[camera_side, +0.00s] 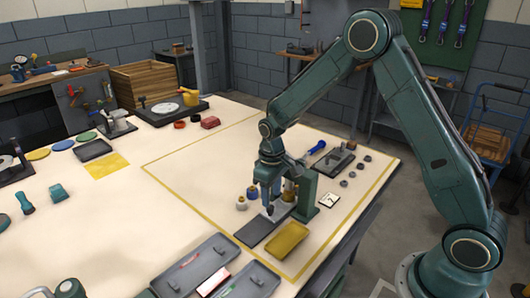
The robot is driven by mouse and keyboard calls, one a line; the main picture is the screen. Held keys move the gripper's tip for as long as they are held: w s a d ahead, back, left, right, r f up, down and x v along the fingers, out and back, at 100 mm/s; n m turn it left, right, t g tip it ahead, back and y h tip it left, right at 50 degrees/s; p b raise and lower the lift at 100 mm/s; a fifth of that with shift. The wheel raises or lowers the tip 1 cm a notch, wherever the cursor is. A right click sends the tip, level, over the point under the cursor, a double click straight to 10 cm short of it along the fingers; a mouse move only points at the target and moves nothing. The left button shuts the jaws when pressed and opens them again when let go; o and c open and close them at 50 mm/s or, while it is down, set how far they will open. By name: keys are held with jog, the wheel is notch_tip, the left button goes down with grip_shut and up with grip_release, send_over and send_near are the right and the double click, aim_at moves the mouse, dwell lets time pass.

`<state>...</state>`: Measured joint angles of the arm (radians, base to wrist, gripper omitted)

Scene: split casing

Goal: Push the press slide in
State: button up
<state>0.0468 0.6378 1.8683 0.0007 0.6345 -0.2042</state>
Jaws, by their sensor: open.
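The press has a teal upright (306,195) and stands near the front of the marked work area. A dark flat plate (252,233), which looks like the press slide, sticks out from its foot toward the lower left. A light grey part lies at the inner end of the plate, partly hidden by my gripper. My gripper (268,209) points down in front of the press, low over the inner end of the plate, with its jaws open. I cannot tell whether its fingertips touch anything. The press's inner side is hidden behind my gripper and wrist.
A yellow tray (288,239) lies right of the plate. A white tag (330,200), a dark fixture (335,161) and several grey nuts lie right. Grey trays (195,265) line the near edge. The area's left part is clear.

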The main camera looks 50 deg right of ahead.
notch_tip(320, 180, up, 10)
dwell(0.5)
jog(key=s+a+r+t, duration=0.1)
jog(key=s+r+t, duration=0.2)
jog(key=s+r, duration=1)
jog(key=s+a+r+m+t, duration=0.1)
jog(key=s+t, duration=0.1)
jog(key=s, duration=1.2)
jog(key=shift+s+m+t, duration=0.15)
jog(key=shift+m+t, duration=0.15)
jog(key=shift+m, duration=0.1)
